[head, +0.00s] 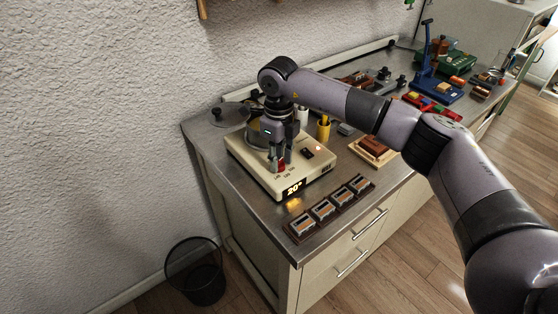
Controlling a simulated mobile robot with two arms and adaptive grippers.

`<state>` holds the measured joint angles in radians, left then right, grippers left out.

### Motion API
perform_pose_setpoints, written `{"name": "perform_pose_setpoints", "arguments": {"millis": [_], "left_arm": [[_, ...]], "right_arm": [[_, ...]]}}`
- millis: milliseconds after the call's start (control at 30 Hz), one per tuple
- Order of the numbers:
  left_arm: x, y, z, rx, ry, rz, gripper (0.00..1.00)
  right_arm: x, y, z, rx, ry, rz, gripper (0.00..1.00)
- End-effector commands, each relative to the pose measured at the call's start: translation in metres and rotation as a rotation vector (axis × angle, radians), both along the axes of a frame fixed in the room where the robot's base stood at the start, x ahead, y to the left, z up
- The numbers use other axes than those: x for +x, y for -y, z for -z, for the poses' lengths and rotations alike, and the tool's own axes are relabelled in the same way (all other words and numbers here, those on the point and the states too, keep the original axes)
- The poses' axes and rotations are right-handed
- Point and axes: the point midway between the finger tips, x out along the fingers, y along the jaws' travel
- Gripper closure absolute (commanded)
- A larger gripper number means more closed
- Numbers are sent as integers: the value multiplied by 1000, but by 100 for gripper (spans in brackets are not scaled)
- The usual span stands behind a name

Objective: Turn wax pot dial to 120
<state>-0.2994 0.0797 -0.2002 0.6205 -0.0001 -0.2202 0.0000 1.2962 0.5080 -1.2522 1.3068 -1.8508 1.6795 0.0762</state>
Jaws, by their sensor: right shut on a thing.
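The wax pot (310,185) is a cream box on the metal worktop, with a round metal pot at its back left. Its lit display (293,189) on the front reads about 20°. My right gripper (279,165) points straight down over the front left of the wax pot's top. It is shut on a small red dial (281,165), which its fingers partly hide. A black switch (308,153) and a small lit lamp show on the top, right of the gripper. My left gripper is not in view.
A dark tray with several metal pieces (329,209) lies in front of the wax pot. A round lid (229,115) lies at back left. A wire bin (195,272) stands on the floor.

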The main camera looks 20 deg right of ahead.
Motion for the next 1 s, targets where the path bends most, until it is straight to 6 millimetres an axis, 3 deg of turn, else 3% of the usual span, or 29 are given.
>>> {"name": "perform_pose_setpoints", "arguments": {"millis": [1000], "left_arm": [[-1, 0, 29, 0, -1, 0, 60]], "right_arm": [[1, 0, 0, 2, 2, 967, 100]]}}
